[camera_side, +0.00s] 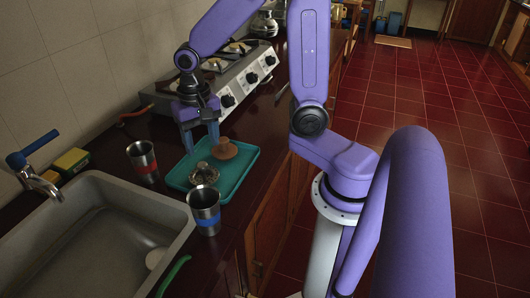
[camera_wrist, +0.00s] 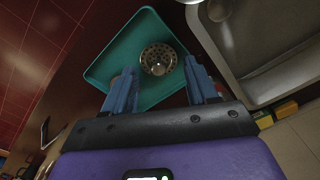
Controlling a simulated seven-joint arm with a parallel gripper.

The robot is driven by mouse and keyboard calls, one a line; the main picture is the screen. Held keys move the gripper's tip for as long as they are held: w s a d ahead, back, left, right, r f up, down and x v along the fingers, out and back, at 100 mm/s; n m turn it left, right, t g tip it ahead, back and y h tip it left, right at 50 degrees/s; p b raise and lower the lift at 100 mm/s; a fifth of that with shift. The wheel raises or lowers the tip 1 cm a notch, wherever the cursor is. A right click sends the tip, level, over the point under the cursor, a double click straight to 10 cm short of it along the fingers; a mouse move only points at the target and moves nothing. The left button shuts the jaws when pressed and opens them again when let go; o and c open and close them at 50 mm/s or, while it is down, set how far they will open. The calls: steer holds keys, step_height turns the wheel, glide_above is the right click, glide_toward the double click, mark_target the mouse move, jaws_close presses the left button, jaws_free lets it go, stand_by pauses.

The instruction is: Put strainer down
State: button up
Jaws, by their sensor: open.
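The metal strainer (camera_wrist: 158,59), round and perforated, lies on the teal tray (camera_wrist: 110,58) in the wrist view. In the side view a small metal piece that looks like the strainer (camera_side: 203,174) is on the front part of the tray (camera_side: 238,177). My gripper (camera_side: 201,144) is above the back part of the tray with its fingers pointing down. In the wrist view my gripper (camera_wrist: 160,70) is open, with its fingers apart and nothing between the tips. The strainer appears between and beyond the fingertips, not held.
A brown round piece (camera_side: 223,149) is also on the tray. Steel cups with a red band (camera_side: 143,162) and a blue band (camera_side: 205,211) stand beside the tray. The sink (camera_side: 105,235) with its tap (camera_side: 40,183) is at left. The stove (camera_side: 225,80) is behind.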

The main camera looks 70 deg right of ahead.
steer(key=s+a+r+n, duration=0.1)
steer(key=s+n, duration=0.8)
steer(key=s+a+r+n, duration=0.1)
steer(key=s+n, duration=0.8)
steer(key=shift+s+a+r+n, duration=0.15)
steer(key=shift+s+r+n, duration=0.1)
steer(key=shift+n, duration=0.15)
